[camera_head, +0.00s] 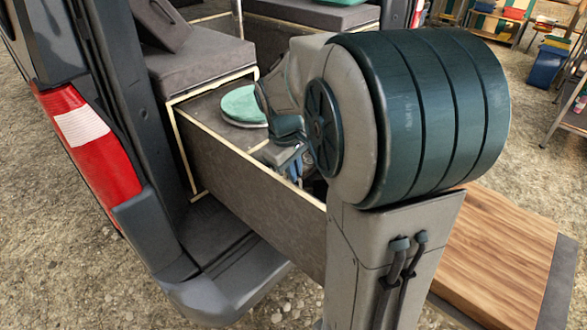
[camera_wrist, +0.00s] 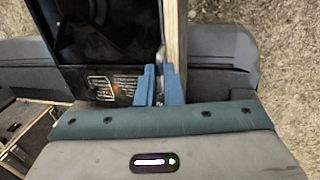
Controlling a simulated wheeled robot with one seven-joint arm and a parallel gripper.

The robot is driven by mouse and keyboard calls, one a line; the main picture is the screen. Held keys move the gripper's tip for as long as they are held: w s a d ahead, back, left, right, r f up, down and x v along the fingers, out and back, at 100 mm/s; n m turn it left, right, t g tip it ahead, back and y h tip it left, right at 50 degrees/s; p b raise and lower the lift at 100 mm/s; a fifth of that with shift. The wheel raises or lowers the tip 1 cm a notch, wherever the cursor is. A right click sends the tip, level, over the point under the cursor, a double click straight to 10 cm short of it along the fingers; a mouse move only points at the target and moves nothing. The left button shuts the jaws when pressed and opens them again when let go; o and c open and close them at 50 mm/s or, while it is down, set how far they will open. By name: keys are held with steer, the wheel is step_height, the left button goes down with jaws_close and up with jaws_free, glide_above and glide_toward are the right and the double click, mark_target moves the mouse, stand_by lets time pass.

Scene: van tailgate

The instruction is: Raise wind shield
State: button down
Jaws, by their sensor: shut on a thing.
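My gripper (camera_wrist: 159,88) shows its two blue fingers in the wrist view, close together with a thin, greyish piece between them. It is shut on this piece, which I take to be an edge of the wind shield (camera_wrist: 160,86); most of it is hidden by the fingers. A black stove-like case (camera_wrist: 112,88) with a printed label lies just left of the fingers. In the head view my gripper (camera_head: 295,168) is low inside the drawer, and my arm hides the stove and the shield.
The drawer's pale-edged side wall (camera_head: 240,160) runs beside my gripper; its edge (camera_wrist: 175,35) is close to the fingers in the wrist view. A round green lid (camera_head: 243,105) lies behind. A wooden board (camera_head: 505,255) is at right. The van's tail light (camera_head: 92,140) is at left.

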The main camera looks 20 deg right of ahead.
step_height(320, 180, up, 12)
steer(key=p, duration=0.7)
steer(key=shift+r+p, duration=0.2)
steer(key=shift+p, duration=0.1)
steer(key=shift+w, duration=0.15)
steer(key=c, duration=1.7)
jaws_free()
steer(key=shift+r, duration=0.1)
steer(key=shift+o, duration=0.7)
step_height(320, 180, up, 13)
steer(key=s+a, duration=0.1)
steer(key=a, duration=0.1)
steer(key=shift+s+a+r, duration=0.2)
steer(key=shift+a, duration=0.05)
